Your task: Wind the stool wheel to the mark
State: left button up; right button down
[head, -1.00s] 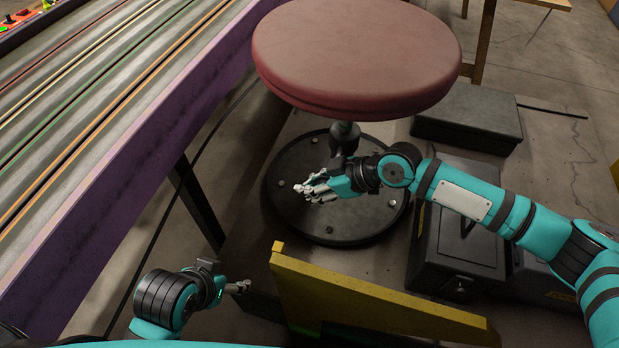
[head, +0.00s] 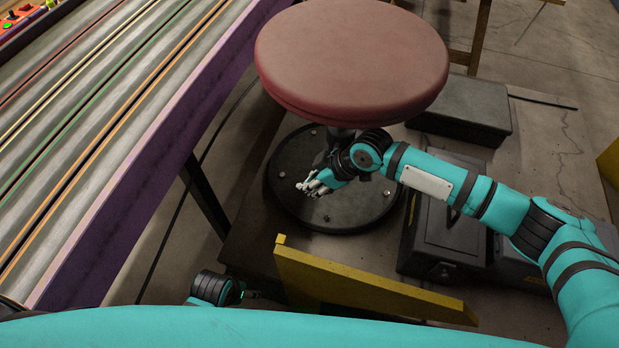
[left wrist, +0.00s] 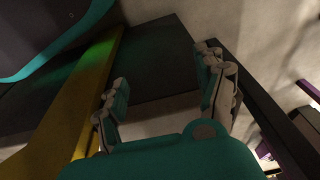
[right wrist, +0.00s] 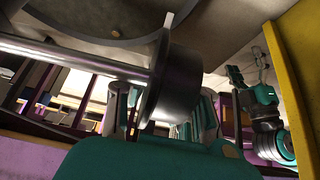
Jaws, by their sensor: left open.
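The stool has a round red seat (head: 350,55) above a dark round base (head: 340,212) with bolts. My right gripper (head: 308,186) is under the seat's front edge, above the base and close to the post. In the right wrist view, a dark round metal wheel (right wrist: 178,85) on a bright rod (right wrist: 60,52) sits between the fingers of my right gripper (right wrist: 162,112). I cannot tell whether the fingers press on it. No mark is distinguishable. My left gripper (left wrist: 165,95) is open and empty, low beside a yellow board; the head view shows little of it.
The yellow board (head: 370,290) stands in front of the stool. A purple-edged slot track (head: 110,215) runs along the left. Dark cases (head: 445,235) and a grey box (head: 462,112) lie right of the stool, close to my right arm.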

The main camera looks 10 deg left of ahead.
pick_arm(q)
jog(key=shift+s+f, duration=0.2)
jog(key=shift+f, duration=0.3)
jog(key=shift+s+f, duration=0.15)
jog(key=shift+f, duration=0.35)
pick_arm(e)
jog(key=shift+w+d+r, duration=0.1)
jog(key=shift+w+r, duration=0.1)
jog(key=shift+w, duration=0.2)
jog(key=c, duration=1.1)
grip_release()
jog(key=shift+s+f, duration=0.1)
jog(key=shift+s, duration=0.05)
jog(key=shift+s, duration=0.15)
jog(key=shift+f, duration=0.1)
